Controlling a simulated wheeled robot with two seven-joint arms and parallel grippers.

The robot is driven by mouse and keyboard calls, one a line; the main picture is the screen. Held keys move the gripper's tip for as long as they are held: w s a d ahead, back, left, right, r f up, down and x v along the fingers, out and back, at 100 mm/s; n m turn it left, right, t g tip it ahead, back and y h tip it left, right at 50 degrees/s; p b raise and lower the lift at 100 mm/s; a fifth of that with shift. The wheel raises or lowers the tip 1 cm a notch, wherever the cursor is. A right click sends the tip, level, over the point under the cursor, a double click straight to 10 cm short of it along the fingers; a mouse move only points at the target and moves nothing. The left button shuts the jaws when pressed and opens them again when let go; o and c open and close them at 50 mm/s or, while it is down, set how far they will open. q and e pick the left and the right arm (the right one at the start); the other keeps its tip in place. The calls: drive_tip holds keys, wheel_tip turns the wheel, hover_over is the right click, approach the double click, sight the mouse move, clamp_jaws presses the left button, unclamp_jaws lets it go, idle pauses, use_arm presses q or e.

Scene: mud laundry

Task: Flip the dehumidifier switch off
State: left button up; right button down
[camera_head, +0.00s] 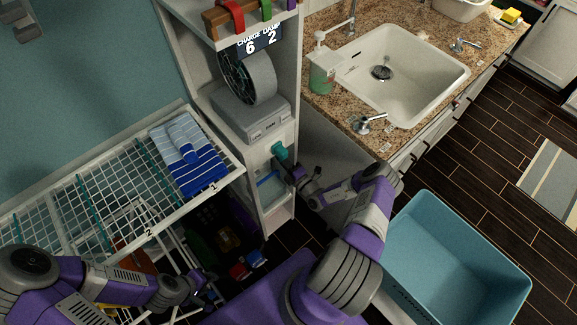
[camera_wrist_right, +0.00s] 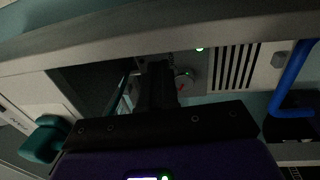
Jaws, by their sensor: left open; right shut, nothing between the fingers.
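A pale unit with dark vent slots (camera_wrist_right: 232,66), which looks like the dehumidifier, fills the upper right wrist view. A small green light (camera_wrist_right: 199,49) glows on it. A small round fitting (camera_wrist_right: 186,76), perhaps the switch, sits below the light, partly behind my fingers; its position is unclear. My right gripper (camera_wrist_right: 157,84) is shut and empty in front of this panel; contact cannot be told. In the head view my right gripper (camera_head: 287,171) is at the cabinet's lower opening, beside a teal knob (camera_head: 279,152). My left gripper (camera_head: 201,284) is open and empty at the lower left.
A blue bar (camera_wrist_right: 294,78) is right of the vents. A wire rack (camera_head: 95,200) with folded striped towels (camera_head: 188,157) stands left of the cabinet. A sink counter (camera_head: 335,105) is at upper right, a blue tub (camera_head: 455,250) at lower right.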

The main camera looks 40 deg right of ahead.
use_arm(q)
drive_tip(key=shift+f+b, duration=0.4)
drive_tip(key=shift+f, duration=0.15)
use_arm(e)
drive_tip(key=w, duration=0.7)
drive_tip(key=shift+w+a+r, duration=0.3)
drive_tip(key=shift+w+r, duration=0.1)
drive_tip(key=shift+r, duration=0.05)
